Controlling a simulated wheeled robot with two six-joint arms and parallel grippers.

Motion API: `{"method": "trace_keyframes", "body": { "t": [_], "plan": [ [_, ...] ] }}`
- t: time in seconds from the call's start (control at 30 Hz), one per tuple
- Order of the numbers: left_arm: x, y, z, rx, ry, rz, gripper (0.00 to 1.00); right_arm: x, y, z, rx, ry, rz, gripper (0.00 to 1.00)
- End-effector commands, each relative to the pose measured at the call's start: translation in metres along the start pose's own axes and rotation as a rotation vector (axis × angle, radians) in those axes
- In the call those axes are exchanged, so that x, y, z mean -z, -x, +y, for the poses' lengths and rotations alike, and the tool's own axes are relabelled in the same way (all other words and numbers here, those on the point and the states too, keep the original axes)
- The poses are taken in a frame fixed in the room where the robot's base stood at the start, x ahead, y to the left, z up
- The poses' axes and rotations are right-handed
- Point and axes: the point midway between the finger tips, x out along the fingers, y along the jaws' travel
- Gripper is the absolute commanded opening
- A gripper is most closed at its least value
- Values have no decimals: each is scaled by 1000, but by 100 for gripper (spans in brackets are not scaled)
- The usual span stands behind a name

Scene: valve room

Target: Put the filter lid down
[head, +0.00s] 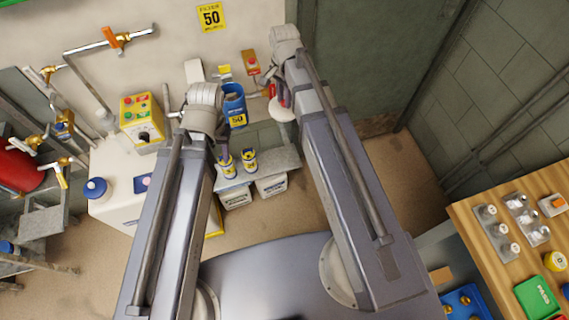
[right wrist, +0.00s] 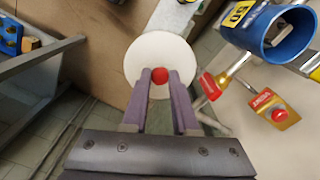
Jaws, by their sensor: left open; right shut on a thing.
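The filter lid is a round white disc with a red knob (right wrist: 159,76). My right gripper (right wrist: 160,80) is shut on the knob, and the lid (right wrist: 147,52) spreads out beyond the fingers. In the head view the lid (head: 281,113) shows beside the right arm, near the right end of the grey bench (head: 280,160). I cannot tell whether it touches anything below. The blue filter housing (head: 234,104) stands open-topped to its left; its open mouth also shows in the right wrist view (right wrist: 285,38).
Two yellow-and-blue cans (head: 249,160) stand on the bench. Grey bins (head: 271,186) sit beneath it. A red-and-yellow valve tag (right wrist: 269,108) is near the lid. A yellow control box (head: 142,119) is at left. A wooden table (head: 490,240) with parts is at right.

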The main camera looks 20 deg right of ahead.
Motion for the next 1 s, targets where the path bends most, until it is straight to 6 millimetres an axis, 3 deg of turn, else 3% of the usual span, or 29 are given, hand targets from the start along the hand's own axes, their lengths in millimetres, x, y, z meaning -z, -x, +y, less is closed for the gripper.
{"method": "trace_keyframes", "body": {
  "t": [0.03,0.7,1.0],
  "plan": [
    [1,-16,2,0,-1,0,45,0,-16,0,0,4,0,0],
    [11,-180,17,0,-2,0,45,-3,-181,-1,1,206,-2,0],
    [13,-224,21,0,-1,0,45,-4,-225,-2,1,280,-2,0]
  ]
}}
